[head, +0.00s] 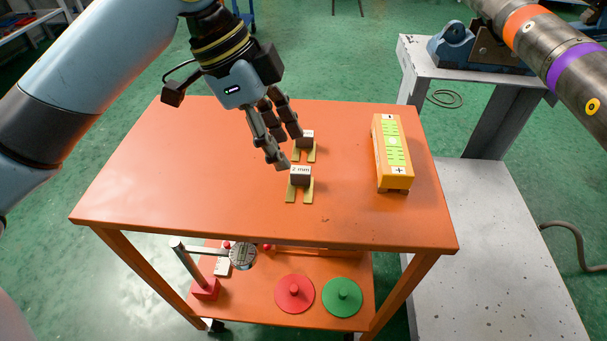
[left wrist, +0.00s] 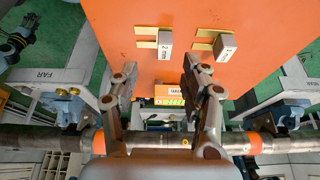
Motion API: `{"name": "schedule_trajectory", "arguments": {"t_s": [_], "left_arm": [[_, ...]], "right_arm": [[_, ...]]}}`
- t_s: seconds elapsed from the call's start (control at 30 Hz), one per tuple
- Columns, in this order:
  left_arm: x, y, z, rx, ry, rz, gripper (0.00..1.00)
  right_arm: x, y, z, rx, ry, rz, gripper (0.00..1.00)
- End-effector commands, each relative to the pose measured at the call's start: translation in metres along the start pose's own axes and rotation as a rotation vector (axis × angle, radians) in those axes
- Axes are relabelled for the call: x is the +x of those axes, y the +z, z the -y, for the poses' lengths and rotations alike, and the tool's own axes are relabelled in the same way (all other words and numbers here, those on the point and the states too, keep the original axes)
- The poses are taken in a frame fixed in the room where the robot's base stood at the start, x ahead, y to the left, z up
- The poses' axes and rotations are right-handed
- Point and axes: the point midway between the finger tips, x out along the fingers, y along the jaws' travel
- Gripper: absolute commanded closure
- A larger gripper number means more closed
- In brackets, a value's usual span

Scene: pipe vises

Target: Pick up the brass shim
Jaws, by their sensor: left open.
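Two brass shims with dark blocks and forked brass-coloured legs lie on the orange table (head: 180,170). The nearer shim (head: 300,178) is labelled "2 mm"; the farther shim (head: 305,140) has a label too small to read here. My right gripper is not in view.
An orange level-like box (head: 393,152) with a green top stands at the table's right. A pipe (head: 550,50) with coloured bands is at the upper right, near a blue vise (head: 460,45). The lower shelf holds a red disc (head: 294,294) and green disc (head: 342,297). The table's left is clear.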

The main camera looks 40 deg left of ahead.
Motion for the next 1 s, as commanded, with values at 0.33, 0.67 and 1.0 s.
{"name": "schedule_trajectory", "arguments": {"t_s": [0.33, 0.67, 1.0], "left_arm": [[0.045, -0.001, 0.005, -0.004, 0.003, 0.0, 0.54], [0.059, -0.001, 0.005, -0.001, -0.001, 0.002, 0.54], [0.058, -0.001, 0.005, -0.001, -0.001, 0.002, 0.9]], "right_arm": [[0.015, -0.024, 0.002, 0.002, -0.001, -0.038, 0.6], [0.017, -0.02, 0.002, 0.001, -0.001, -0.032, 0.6], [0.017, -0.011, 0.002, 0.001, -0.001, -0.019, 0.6]]}}
